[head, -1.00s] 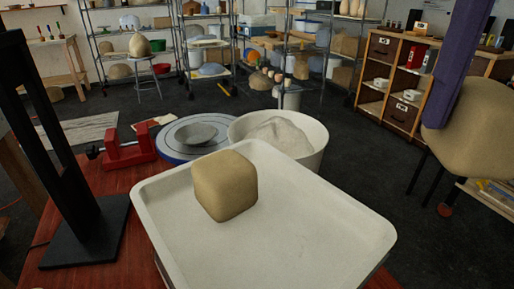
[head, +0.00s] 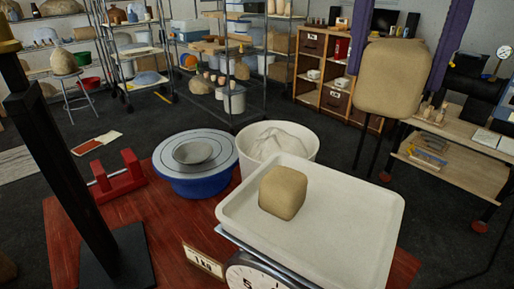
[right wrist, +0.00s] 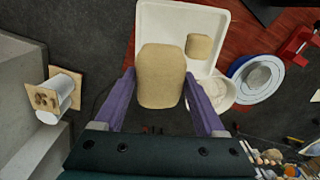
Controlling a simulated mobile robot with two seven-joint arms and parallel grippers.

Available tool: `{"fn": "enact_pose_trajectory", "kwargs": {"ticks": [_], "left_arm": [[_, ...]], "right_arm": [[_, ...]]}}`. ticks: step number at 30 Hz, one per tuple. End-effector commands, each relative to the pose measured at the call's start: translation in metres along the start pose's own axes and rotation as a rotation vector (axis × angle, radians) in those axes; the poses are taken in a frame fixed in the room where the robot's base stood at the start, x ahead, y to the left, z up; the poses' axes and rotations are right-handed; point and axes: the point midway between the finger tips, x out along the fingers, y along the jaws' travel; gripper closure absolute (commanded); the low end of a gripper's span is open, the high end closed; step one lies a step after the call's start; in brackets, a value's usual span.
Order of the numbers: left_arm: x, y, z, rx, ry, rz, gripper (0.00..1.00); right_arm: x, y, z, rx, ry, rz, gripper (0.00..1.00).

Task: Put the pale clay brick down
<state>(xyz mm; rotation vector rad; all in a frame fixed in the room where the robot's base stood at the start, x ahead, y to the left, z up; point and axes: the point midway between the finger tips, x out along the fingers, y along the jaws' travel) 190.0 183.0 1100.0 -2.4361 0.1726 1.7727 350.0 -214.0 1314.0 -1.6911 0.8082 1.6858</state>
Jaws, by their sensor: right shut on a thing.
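My right gripper (head: 396,66) has purple fingers and is shut on the pale clay brick (head: 393,88), a large rounded tan block. It holds the brick in the air, up and to the right of the white tray in the head view. In the right wrist view the brick (right wrist: 161,76) sits between the two fingers (right wrist: 160,82) and overlaps the tray's near edge. A smaller tan clay block (head: 283,190) rests in the tray (head: 350,225), toward its left side. My left gripper is not in view.
The tray sits on a dial scale (head: 262,277) on a red table (head: 170,235); its right part is bare. Beside it are a white bucket (head: 247,160) and a blue wheel with a grey dish (head: 193,152). A black post (head: 62,150) stands at left.

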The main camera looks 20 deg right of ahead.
Motion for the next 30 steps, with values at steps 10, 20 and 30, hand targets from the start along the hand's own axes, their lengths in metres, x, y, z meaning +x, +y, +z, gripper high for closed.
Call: {"fn": "enact_pose_trajectory", "kwargs": {"ticks": [10, 20, 30], "left_arm": [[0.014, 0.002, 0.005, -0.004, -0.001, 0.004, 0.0], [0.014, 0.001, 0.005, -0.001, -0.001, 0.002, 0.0], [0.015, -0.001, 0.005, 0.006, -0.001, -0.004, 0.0]], "right_arm": [[0.081, 0.002, 0.0, 0.026, -0.003, 0.007, 1.0], [0.148, 0.001, -0.001, 0.024, 0.0, 0.002, 1.0], [0.19, 0.001, 0.0, 0.023, -0.002, 0.002, 1.0]]}}
